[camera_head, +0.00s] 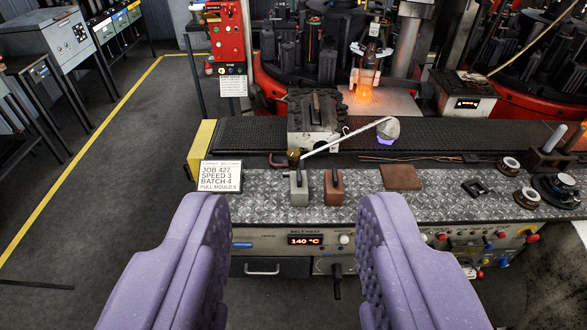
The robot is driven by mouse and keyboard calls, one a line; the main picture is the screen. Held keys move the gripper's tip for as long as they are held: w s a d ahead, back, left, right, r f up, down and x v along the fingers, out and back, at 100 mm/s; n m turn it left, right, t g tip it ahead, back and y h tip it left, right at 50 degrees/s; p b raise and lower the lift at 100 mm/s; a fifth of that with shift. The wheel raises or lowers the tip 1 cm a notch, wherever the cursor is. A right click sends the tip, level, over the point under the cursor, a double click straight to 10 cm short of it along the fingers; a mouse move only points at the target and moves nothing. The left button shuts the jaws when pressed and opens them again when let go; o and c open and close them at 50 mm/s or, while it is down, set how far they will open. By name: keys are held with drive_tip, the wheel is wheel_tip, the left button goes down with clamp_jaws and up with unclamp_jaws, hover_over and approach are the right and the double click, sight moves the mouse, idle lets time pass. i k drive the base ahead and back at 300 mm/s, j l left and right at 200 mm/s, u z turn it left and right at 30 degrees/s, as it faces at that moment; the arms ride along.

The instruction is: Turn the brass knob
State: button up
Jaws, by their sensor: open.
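A small, dark brass-coloured round knob (293,157) shows at the front edge of the conveyor, below the dark metal block. It is small, and I cannot tell which way it is turned. My gripper (292,205) is open, with two purple textured fingers spread wide in the foreground. Nothing is between the fingers. The knob lies farther off, between and above the fingertips in the picture, and nothing touches it. A pale round control (344,239) sits on the front panel beside a display reading 140 °C (305,240).
A steel-plate bench (440,203) carries a grey block (299,188), a copper-coloured block (334,188) and a job card (220,177). A pale rod with a grey lump (386,129) leans over the conveyor (245,135). Glowing glass (365,92) is behind. Floor (100,200) at left is clear.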

sight(294, 155)
drive_tip(key=i, duration=2)
